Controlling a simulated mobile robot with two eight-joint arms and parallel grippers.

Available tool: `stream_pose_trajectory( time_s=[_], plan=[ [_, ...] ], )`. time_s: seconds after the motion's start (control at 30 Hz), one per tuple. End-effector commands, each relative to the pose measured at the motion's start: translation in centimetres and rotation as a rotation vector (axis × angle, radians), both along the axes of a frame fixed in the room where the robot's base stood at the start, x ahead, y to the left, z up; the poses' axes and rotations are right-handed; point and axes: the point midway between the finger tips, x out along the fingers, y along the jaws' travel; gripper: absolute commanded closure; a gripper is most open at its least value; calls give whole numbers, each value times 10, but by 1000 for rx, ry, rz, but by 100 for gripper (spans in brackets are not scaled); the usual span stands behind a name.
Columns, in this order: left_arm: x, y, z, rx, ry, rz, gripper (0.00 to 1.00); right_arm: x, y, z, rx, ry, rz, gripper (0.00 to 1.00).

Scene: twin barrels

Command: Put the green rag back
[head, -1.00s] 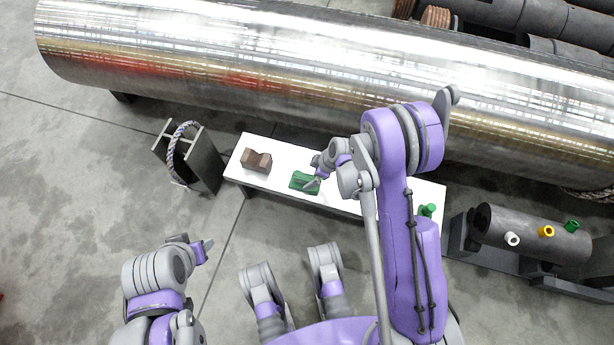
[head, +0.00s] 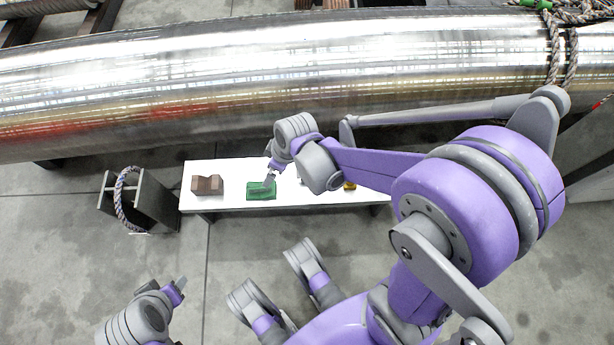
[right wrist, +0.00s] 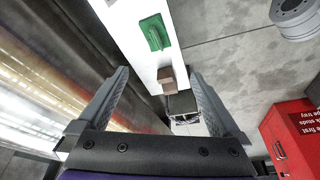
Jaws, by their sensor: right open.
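The green rag (head: 261,191) lies on the white bench (head: 230,172), to the right of a brown notched block (head: 207,185). In the right wrist view the rag (right wrist: 155,32) shows as a green rectangle with a raised middle, ahead of the fingers. My right gripper (head: 269,182) is over the rag in the head view, covering part of its upper edge. In its wrist view the right gripper (right wrist: 160,73) is open, with nothing between its fingers. My left gripper (head: 180,286) is at the lower left, away from the bench; its opening is unclear.
A large shiny steel barrel (head: 250,80) lies behind the bench. A dark stand (head: 155,200) with a rope loop is left of the bench. A yellow item (head: 350,186) shows partly behind my right arm. A red cabinet (right wrist: 290,140) shows in the wrist view.

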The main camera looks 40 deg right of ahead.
Motion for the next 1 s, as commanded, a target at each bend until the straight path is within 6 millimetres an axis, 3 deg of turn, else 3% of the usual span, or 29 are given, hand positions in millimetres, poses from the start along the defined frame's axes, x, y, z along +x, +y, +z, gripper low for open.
stream_pose_trajectory(
  time_s=[0.03,0.2,0.4,0.5,0.67,1.0],
  plan=[
    [0,0,0,0,0,0,50,-15,0,16,-5,0,-52,0],
    [0,0,0,0,0,0,50,-61,-2,52,-10,-11,-242,0],
    [0,0,0,0,0,0,50,-109,-6,73,-3,-38,-433,0],
    [0,0,0,0,0,0,50,-124,-9,76,2,-50,-495,0],
    [0,0,0,0,0,0,50,-133,-11,78,8,-59,-540,0],
    [0,0,0,0,0,0,50,-134,-11,78,9,-59,-545,0]
  ],
)
